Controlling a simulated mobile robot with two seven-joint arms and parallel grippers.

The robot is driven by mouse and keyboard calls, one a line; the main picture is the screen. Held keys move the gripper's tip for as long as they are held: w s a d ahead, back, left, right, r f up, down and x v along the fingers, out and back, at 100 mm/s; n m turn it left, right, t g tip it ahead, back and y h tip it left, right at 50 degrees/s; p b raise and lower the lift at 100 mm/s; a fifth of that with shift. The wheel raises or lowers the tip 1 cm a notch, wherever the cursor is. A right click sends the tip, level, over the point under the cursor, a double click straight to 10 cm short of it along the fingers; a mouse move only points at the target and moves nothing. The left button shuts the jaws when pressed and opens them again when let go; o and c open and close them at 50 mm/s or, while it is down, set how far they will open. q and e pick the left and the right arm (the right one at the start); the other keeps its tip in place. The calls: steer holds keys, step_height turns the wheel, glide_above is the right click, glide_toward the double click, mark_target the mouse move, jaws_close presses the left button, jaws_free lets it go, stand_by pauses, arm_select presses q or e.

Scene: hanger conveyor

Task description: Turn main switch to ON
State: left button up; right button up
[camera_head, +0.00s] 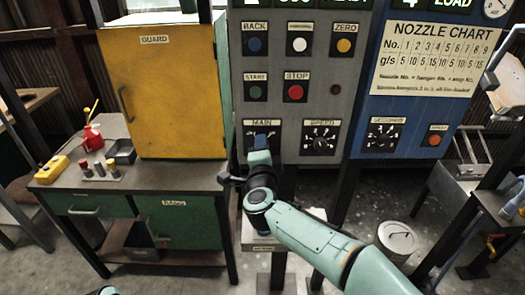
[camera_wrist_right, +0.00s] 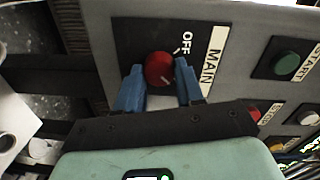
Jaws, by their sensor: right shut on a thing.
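The main switch is a round red knob (camera_wrist_right: 159,68) on a black plate under the MAIN label (camera_wrist_right: 211,62) of the grey control panel. In the right wrist view the word OFF is beside the knob, and a small white mark shows on its face. My right gripper (camera_wrist_right: 160,80) has its blue fingertips on both sides of the knob and is shut on it. In the head view my right gripper (camera_head: 262,142) is at the MAIN plate, and its fingers and wrist hide the knob.
The SPEED dial (camera_head: 320,138) is just right of the MAIN switch. The STOP button (camera_head: 295,92) and START button (camera_head: 255,92) are above. A yellow guard cabinet (camera_head: 165,85) stands on the green workbench at left. A bucket (camera_head: 397,238) stands on the floor.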

arm_select(q)
steer(key=shift+w+f, duration=0.1)
steer(key=shift+w, duration=0.1)
stand_by(0.4)
arm_select(e)
steer(key=o, duration=1)
steer(key=shift+o, duration=0.2)
steer(key=shift+s, duration=0.1)
arm_select(q)
steer(key=shift+w+a+f, duration=0.15)
steer(key=shift+w+f, duration=0.05)
arm_select(e)
steer(key=s, duration=1.3)
steer(key=shift+s+r, duration=0.15)
steer(key=shift+r, duration=0.2)
